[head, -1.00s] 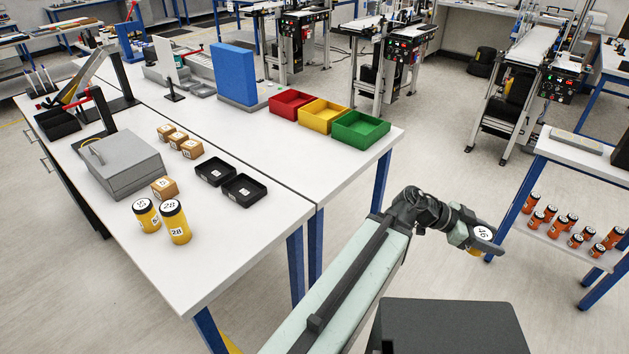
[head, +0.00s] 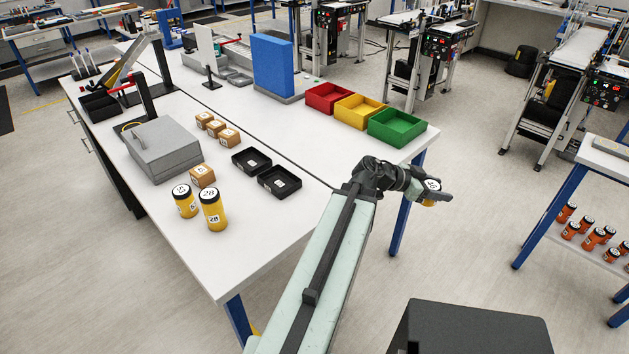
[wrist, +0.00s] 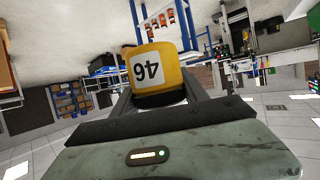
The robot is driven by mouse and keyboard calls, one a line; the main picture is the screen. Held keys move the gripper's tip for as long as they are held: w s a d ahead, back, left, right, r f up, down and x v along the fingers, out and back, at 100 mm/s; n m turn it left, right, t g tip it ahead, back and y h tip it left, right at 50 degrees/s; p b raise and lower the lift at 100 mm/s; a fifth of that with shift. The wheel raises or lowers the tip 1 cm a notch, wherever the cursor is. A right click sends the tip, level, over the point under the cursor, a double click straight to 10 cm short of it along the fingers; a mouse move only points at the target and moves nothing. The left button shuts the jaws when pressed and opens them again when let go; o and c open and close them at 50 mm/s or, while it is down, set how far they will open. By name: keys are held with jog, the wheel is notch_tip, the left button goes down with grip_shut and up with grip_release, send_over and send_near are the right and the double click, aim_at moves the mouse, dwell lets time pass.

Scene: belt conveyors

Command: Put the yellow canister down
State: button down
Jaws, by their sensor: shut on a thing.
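My gripper (head: 436,194) is shut on a yellow canister (head: 430,202), with a white numbered label on its top. In the wrist view the canister (wrist: 157,68) sits between the fingers and its side label reads 46. In the head view my gripper and the canister are to the right of the white table (head: 255,262), beyond its edge, and touch nothing else that I can see. Two more yellow canisters with black lids stand upright near the table's front edge, one labelled 28 (head: 212,212) and one beside it (head: 185,203).
A grey box (head: 165,152), several small brown boxes (head: 202,176) and two black trays (head: 279,182) stand on the table. Red, yellow and green bins (head: 397,129) line its far right side. The table's near right part is clear. Orange canisters (head: 571,230) stand on a shelf at right.

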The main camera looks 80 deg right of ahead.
jog(key=w+d+r+n+t+h, duration=0.1)
jog(key=w+d, duration=0.2)
jog(key=w, duration=0.3)
jog(key=w+d+n+t+h, duration=0.1)
jog(key=w+d+n+h, duration=0.15)
jog(key=w, duration=0.45)
jog(key=r+n+t+h+p, duration=0.2)
jog(key=n+t+h, duration=0.2)
jog(key=n+t, duration=0.2)
send_over(285, 180)
jog(key=f+b, duration=0.6)
jog(key=f, duration=0.1)
jog(key=f+b, duration=0.3)
jog(key=b, duration=0.1)
jog(key=shift+w+d+f, duration=0.2)
jog(key=shift+d+f, duration=0.05)
jog(key=shift+r, duration=0.2)
jog(key=shift+a+f, duration=0.1)
jog(key=shift+f, duration=0.3)
jog(key=c, duration=0.6)
grip_release()
jog(key=shift+s, duration=0.1)
